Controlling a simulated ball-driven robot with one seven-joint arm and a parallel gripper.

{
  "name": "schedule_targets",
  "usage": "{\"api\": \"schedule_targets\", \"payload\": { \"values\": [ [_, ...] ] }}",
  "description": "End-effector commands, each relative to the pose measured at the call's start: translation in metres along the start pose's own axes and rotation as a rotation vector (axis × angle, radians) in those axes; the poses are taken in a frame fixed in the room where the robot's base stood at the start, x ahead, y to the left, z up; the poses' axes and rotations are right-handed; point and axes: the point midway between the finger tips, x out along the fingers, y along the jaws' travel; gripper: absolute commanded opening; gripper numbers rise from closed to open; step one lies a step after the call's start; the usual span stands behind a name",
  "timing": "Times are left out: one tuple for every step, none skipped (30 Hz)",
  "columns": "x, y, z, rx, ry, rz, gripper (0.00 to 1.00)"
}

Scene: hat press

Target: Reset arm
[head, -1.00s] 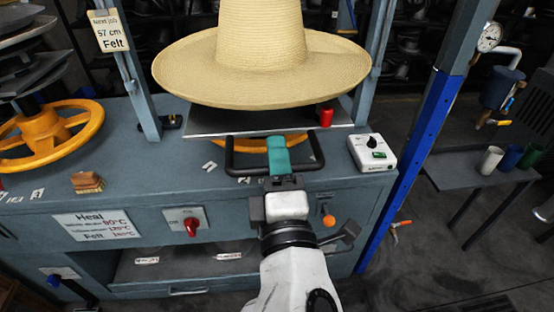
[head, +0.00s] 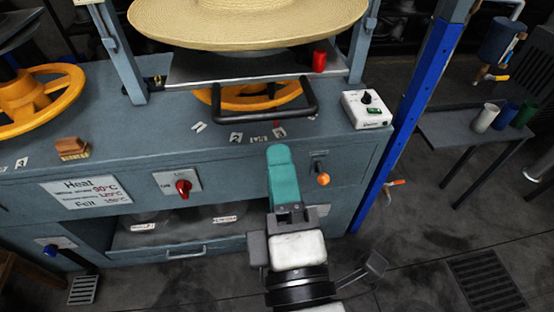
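My gripper (head: 279,158), with teal fingers, is in front of the blue-grey press bench (head: 335,165), below the black handle. It appears apart from the handle and nothing shows in it. I see the fingers end-on as one teal shape, so the gap between them is hidden. The black handle (head: 312,100) sticks out from the front of the grey plate (head: 200,70). A straw hat (head: 250,25) with a wide brim is above the plate, its crown cut off by the top of the view.
A white control box (head: 366,112) stands on the bench's right end. A red cylinder (head: 319,62) is on the plate. An orange handwheel (head: 40,100) is at left. A red switch (head: 183,187) and an orange knob (head: 323,179) are on the front.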

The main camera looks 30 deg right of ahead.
Motion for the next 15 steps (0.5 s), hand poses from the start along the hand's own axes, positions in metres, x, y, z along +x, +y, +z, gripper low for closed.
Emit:
{"api": "schedule_targets", "payload": {
  "values": [
    [-0.0002, 0.0002, 0.0000, 0.000, 0.000, 0.000, 0.40],
    [-0.0001, 0.0002, 0.0000, 0.000, 0.000, 0.000, 0.40],
    [0.0000, 0.0003, -0.0001, 0.000, 0.000, 0.000, 0.40],
    [0.0000, 0.0003, -0.0001, 0.000, 0.000, 0.000, 0.40],
    [0.0000, 0.0002, -0.0001, 0.000, 0.000, 0.000, 0.40],
    [0.0001, 0.0002, -0.0001, 0.000, 0.000, 0.000, 0.40],
    [0.0001, 0.0002, -0.0001, 0.000, 0.000, 0.000, 0.40],
    [0.0001, 0.0002, -0.0001, 0.000, 0.000, 0.000, 0.40],
    [0.0002, 0.0002, -0.0002, 0.000, 0.000, 0.000, 0.40],
    [0.0002, 0.0001, -0.0002, 0.000, 0.000, 0.000, 0.40],
    [0.0002, 0.0002, -0.0002, 0.000, 0.000, 0.000, 0.40],
    [0.0002, 0.0001, -0.0002, 0.000, 0.000, 0.000, 0.40],
    [0.0004, -0.0003, 0.0001, 0.001, -0.001, -0.002, 0.40],
    [0.0010, -0.0016, 0.0011, 0.004, -0.003, -0.006, 0.40],
    [0.0025, -0.0052, 0.0037, 0.011, -0.010, -0.019, 0.40]
  ]
}}
